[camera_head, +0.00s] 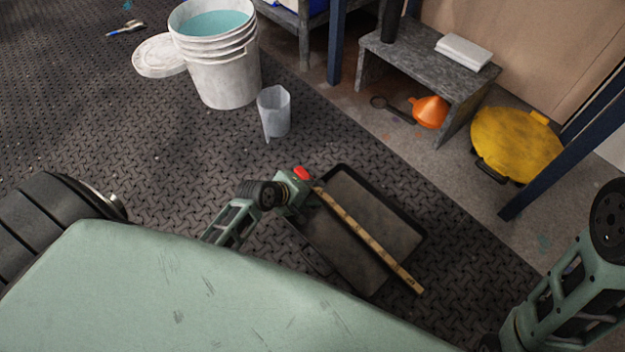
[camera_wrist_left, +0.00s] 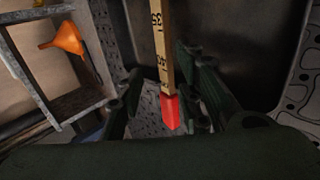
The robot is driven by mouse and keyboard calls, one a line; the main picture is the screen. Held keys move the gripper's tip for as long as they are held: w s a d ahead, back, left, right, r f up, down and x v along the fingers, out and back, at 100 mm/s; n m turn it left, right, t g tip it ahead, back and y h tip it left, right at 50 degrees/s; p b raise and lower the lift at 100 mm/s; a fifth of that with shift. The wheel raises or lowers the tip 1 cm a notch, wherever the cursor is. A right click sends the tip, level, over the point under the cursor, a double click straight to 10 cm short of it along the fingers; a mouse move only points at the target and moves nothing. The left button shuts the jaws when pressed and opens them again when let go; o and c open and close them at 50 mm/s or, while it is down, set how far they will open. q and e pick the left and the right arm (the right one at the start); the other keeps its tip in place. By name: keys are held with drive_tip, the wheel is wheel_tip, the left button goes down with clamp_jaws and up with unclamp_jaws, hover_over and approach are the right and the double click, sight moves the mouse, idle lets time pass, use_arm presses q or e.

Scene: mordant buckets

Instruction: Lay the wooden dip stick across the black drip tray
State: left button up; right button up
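The wooden dip stick (camera_head: 366,238) is a pale, marked stick that spans the black drip tray (camera_head: 424,232) diagonally, its lower right end reaching past the rim. It looks to rest on the rims, though contact is hard to tell. Its red end (camera_wrist_left: 171,110) shows in the left wrist view, between the fingers of my left gripper (camera_wrist_left: 160,85). A gap shows between the left finger and the stick; the right finger is close beside it. The gripper looks open around the stick. In the head view, my left gripper (camera_head: 300,190) is at the tray's upper left edge. My right gripper is out of view.
A grey bench (camera_head: 425,65), an orange funnel (camera_head: 430,112) and a yellow lid-like object (camera_head: 515,145) are at right. Floor left of the tray is clear.

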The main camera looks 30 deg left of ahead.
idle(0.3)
use_arm(q)
drive_tip(key=v, duration=1.2)
drive_tip(key=shift+w+r, duration=0.1)
idle(0.3)
